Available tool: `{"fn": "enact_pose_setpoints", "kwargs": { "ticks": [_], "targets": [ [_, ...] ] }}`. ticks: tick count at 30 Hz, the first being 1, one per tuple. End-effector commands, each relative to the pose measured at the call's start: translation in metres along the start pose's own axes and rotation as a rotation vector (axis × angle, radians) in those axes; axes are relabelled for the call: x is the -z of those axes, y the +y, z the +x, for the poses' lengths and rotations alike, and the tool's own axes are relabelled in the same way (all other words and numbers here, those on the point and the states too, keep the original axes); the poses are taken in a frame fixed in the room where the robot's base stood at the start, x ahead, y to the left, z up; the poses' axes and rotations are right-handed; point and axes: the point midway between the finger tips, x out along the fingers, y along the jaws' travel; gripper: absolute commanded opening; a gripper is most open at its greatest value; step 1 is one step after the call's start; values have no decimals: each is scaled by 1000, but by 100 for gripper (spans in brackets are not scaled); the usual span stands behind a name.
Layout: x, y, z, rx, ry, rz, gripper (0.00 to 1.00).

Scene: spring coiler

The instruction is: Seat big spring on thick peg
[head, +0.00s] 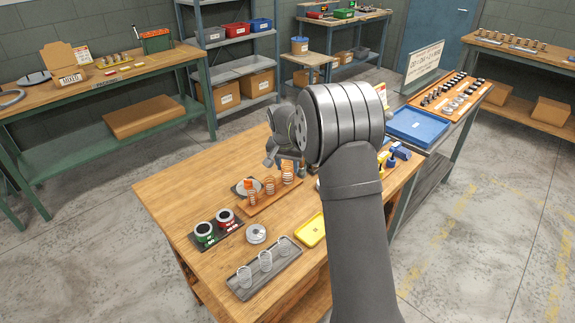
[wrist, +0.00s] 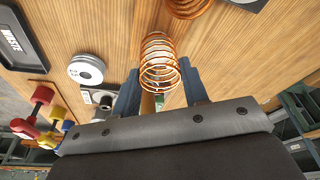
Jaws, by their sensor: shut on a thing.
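My gripper (wrist: 158,88) is shut on a copper coil spring (wrist: 159,58), which stands out between its two blue fingers in the wrist view. Another copper coil (wrist: 188,5) shows at the top edge there. In the head view my arm hides most of the gripper, above the far part of the table. Copper coils (head: 270,187) show at an orange-brown wooden board (head: 262,206) just below it. I cannot tell which peg is the thick one, nor whether the held spring touches one.
A grey tray (head: 245,291) with clear or pale coils lies at the front of the wooden table (head: 180,205). A silver disc (head: 256,234), red and green spools (head: 205,232) and a yellow tray (head: 311,231) are nearby. A blue tray (head: 418,124) lies beyond my arm.

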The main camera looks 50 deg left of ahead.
Motion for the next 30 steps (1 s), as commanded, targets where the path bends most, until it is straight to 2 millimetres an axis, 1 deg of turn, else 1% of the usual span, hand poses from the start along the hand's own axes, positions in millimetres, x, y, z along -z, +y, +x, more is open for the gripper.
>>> {"fn": "enact_pose_setpoints", "kwargs": {
  "ticks": [19, 30],
  "targets": [
    [-3, 0, 11, 0, 0, 0, 28],
    [-3, 0, 12, 0, 0, 0, 28]
  ]
}}
